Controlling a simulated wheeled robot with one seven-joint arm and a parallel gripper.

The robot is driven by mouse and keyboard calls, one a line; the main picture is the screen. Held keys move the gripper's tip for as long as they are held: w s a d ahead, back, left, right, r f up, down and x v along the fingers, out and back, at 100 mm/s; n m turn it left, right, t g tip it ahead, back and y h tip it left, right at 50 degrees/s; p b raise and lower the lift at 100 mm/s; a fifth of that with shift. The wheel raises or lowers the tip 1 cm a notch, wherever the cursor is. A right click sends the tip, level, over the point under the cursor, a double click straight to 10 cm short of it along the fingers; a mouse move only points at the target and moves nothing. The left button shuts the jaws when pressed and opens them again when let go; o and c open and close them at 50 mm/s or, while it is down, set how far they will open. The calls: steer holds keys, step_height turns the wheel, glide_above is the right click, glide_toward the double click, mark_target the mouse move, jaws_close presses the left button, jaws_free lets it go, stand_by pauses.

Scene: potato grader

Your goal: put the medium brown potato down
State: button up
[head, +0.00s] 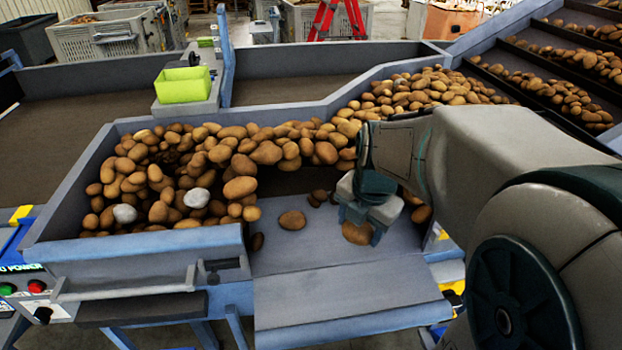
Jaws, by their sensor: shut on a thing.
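My gripper (358,231) is at the right part of the grey sorting shelf (345,293), pointing down. It is shut on a medium brown potato (356,234), whose lower part shows between the fingers. The potato is at or just above the shelf surface; I cannot tell whether it touches. Another brown potato (292,220) lies on the shelf to the left of my gripper, apart from it. My arm hides part of the shelf's right side.
A large heap of potatoes (239,188) with greyish lumps (196,198) fills the bin behind and left. A green box (183,85) stands on the far ledge. The front of the shelf is clear. A control panel with buttons (36,286) is at lower left.

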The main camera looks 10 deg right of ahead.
steer(key=shift+w+f, duration=0.2)
steer(key=shift+w, duration=0.55)
steer(key=w+f, duration=0.2)
steer(key=w, duration=0.1)
steer(key=w+a+f, duration=0.1)
steer(key=w+f, duration=0.1)
steer(key=w, duration=0.2)
steer(key=w+a+f+p, duration=0.1)
steer(key=w+f, duration=0.1)
steer(key=w, duration=0.1)
steer(key=shift+w+a+f, duration=0.1)
steer(key=shift+w+f, duration=0.2)
steer(key=shift+f, duration=1.95)
steer(key=shift+f, duration=0.15)
steer(key=o, duration=1)
steer(key=shift+o, duration=0.2)
